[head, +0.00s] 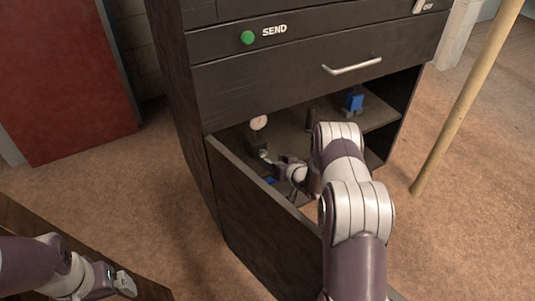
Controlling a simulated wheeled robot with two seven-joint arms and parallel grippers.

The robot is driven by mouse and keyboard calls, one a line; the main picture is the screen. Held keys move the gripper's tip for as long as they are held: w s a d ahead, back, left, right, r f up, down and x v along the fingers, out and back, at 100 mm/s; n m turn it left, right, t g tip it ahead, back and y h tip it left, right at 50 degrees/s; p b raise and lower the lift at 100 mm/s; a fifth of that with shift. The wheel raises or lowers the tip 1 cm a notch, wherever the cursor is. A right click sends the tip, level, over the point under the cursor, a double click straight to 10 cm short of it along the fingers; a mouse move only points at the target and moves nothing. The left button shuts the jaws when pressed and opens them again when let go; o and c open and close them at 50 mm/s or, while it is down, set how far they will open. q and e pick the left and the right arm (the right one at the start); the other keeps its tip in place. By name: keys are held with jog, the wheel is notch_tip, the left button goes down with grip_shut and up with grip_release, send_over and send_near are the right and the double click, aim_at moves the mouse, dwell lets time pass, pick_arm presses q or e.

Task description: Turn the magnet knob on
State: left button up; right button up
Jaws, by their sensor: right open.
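A small white part (419,6) with a label reading like "OFF" sits at the top right of the dark cabinet front, cut by the picture's upper edge. I cannot tell whether it is the magnet knob. My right arm reaches into the cabinet's open lower compartment, well below that part. My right gripper (274,166) is open, near a small dark object (254,143) with a round white top; contact cannot be judged. My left gripper (118,285) is low at the left, far from the cabinet; its jaws are too unclear to read.
A green button (248,37) marked "SEND" and a drawer handle (352,64) are on the cabinet front. A blue object (354,102) and a dark cylinder (311,119) stand inside. A dark panel (262,215) extends in front. A wooden pole (466,100) stands right.

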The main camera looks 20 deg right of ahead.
aim_at(264, 155)
pick_arm(q)
notch_tip(264, 155, up, 2)
jog(key=shift+r+p, duration=0.25)
jog(key=shift+p, duration=0.6)
pick_arm(e)
jog(key=v, duration=0.7)
pick_arm(q)
jog(key=shift+f, duration=0.1)
pick_arm(e)
jog(key=w+f+n+b, duration=0.1)
jog(key=w+b, duration=0.2)
jog(key=w+a+f+n+h+b, duration=0.1)
jog(key=w+f+b, duration=0.1)
jog(key=w+b, duration=0.2)
jog(key=w+a+f+n+h+b, duration=0.1)
jog(key=w+b, duration=0.3)
jog(key=shift+w+a+f, duration=0.1)
jog(key=shift+w+f, duration=0.05)
jog(key=shift+f, duration=0.2)
pick_arm(q)
notch_tip(264, 155, down, 11)
pick_arm(e)
jog(key=shift+w, duration=0.1)
